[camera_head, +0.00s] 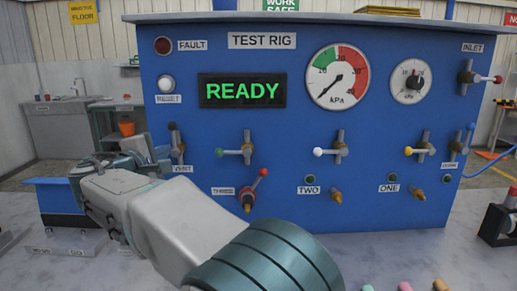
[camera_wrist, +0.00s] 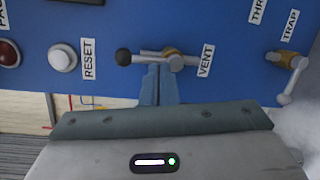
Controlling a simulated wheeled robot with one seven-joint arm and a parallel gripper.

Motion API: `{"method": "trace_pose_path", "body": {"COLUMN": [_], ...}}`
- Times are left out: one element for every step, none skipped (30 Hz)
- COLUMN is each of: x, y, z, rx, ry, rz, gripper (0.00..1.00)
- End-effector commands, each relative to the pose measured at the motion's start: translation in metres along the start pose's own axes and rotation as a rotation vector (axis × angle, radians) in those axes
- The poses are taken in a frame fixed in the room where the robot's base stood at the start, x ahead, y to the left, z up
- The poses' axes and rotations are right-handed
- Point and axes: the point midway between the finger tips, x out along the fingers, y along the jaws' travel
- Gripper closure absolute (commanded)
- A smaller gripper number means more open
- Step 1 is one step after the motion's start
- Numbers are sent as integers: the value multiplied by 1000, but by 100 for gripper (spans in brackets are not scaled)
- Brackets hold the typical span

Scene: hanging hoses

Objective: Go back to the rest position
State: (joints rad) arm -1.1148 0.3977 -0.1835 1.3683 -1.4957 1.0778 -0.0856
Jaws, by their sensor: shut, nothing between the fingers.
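My gripper (camera_head: 160,152) is in front of the left side of the blue test rig (camera_head: 300,160), by the vent valve (camera_head: 178,148). In the wrist view the two narrow blue-grey fingers (camera_wrist: 158,78) are together with nothing held. Their tips lie just below the vent valve's lever (camera_wrist: 148,57) in that picture. The lever has a black knob (camera_wrist: 123,57) at its end. I cannot tell whether the fingertips touch the lever. My arm reaches from the lower middle of the head view up to the left and hides part of the rig's lower left.
The rig's green READY display (camera_head: 242,90) is lit. Levers with green (camera_head: 220,152), white (camera_head: 318,152), yellow (camera_head: 408,151) and red (camera_head: 263,172) knobs stick out from the panel. Small coloured pieces (camera_head: 405,286) lie on the grey bench (camera_head: 400,258) at the front.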

Motion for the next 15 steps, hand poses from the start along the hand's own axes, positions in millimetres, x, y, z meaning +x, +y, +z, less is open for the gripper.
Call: {"method": "trace_pose_path", "body": {"x": [18,26,34,39,42,45,45,43,39,35,30,21,13,5,-8], "y": [-6,-14,-27,-37,-48,-62,-73,-83,-97,-107,-118,-130,-140,-149,-162], "z": [38,57,84,105,126,153,172,190,215,232,249,269,284,298,314], "rx": [37,61,98,128,162,208,244,282,334,374,416,474,518,565,628], "ry": [-37,-54,-79,-100,-120,-149,-169,-190,-220,-242,-264,-293,-316,-340,-372], "rz": [-76,-125,-195,-247,-299,-368,-417,-466,-528,-573,-617,-673,-713,-752,-802], "gripper": [100,100,100,100,100,100,100,100,100,100,100,100,100,100,100]}}
